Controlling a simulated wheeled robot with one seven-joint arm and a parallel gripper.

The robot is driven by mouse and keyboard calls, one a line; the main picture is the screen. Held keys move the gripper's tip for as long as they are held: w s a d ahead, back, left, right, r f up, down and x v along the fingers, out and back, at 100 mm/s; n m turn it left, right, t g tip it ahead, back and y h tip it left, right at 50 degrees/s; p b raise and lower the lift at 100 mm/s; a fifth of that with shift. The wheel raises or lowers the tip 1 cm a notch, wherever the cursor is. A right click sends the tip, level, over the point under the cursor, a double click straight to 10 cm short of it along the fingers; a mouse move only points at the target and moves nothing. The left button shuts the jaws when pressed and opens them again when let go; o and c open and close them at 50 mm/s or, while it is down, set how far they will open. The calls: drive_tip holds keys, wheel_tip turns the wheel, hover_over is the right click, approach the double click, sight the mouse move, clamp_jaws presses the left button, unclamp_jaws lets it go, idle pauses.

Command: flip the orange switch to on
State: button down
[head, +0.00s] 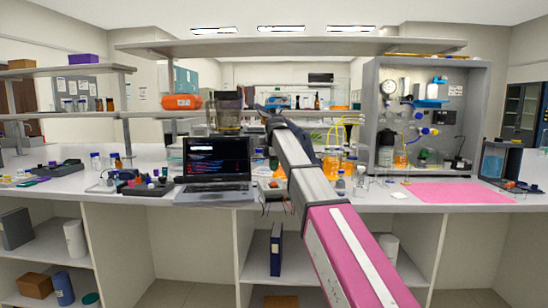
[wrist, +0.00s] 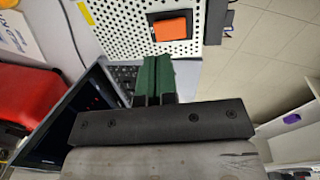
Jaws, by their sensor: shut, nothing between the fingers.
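The orange switch (wrist: 172,26) is a rocker in a black frame on a white perforated box (wrist: 120,28) at the top of the wrist view. Which way the rocker is tipped I cannot tell. My gripper (wrist: 154,60) has dark green fingers that are shut together and empty. Their tips lie just below the switch in the wrist picture, over the box's lower edge; whether they touch the box is not clear. In the head view a small pale box (head: 270,191) with wires stands right of the laptop; my fingers cannot be made out there.
The open laptop (head: 217,166) stands directly left of the box, and its screen (wrist: 62,125) is close to my gripper in the wrist view. Orange-filled bottles (head: 331,163) and glassware stand to the right on the bench. A pink mat (head: 460,193) lies farther right.

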sight(273, 183)
drive_tip(key=shift+w+a+f, duration=0.1)
drive_tip(key=shift+w+f, duration=0.1)
drive_tip(key=shift+f, duration=1.2)
drive_tip(key=shift+w+f, duration=0.15)
drive_tip(key=shift+f, duration=1.2)
